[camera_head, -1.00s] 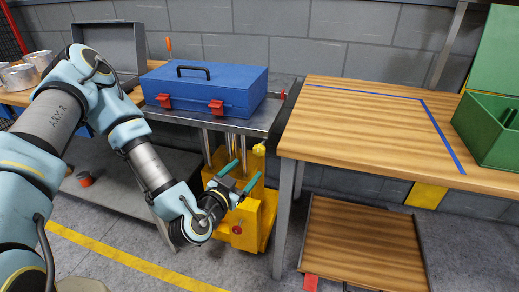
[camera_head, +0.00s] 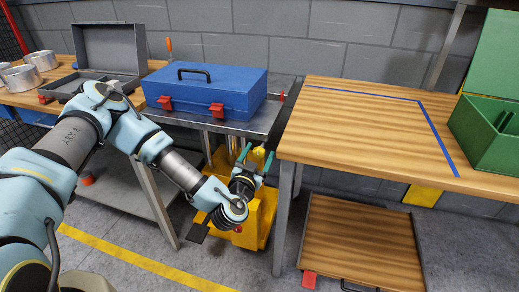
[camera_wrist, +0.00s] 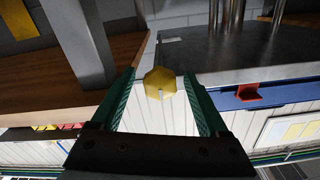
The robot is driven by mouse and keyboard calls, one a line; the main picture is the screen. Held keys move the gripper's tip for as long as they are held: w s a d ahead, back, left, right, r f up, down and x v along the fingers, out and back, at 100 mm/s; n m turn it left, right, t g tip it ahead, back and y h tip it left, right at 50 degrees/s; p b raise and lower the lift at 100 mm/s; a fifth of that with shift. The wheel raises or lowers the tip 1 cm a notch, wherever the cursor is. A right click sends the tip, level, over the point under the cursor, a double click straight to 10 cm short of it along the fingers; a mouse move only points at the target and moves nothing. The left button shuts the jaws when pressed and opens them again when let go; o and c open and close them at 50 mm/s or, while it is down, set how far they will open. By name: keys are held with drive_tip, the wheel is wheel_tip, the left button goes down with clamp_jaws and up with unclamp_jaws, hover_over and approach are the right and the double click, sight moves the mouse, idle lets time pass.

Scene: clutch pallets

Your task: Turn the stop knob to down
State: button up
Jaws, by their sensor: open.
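A yellow many-sided knob (camera_wrist: 160,83) with a small pale mark at its lower edge shows in the wrist view, in the gap between the fingertips. In the head view the yellow knob (camera_head: 258,154) is partly hidden by the gripper, below the right end of the metal lift table (camera_head: 262,122). My gripper (camera_head: 256,158) has its two green fingers apart, pointing up toward the knob. In the wrist view my gripper (camera_wrist: 160,74) has one finger on each side of the knob with visible gaps. I cannot tell how deep the knob sits between them.
A blue toolbox (camera_head: 205,92) stands on the lift table. The yellow lift body (camera_head: 262,215) carries a red button (camera_head: 237,229). A wooden workbench (camera_head: 375,130) with its leg stands close to the right. A green box (camera_head: 490,135) sits on that bench.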

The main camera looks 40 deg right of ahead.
drive_tip(key=shift+w+d, duration=0.3)
drive_tip(key=shift+d, duration=0.1)
clamp_jaws()
idle(0.4)
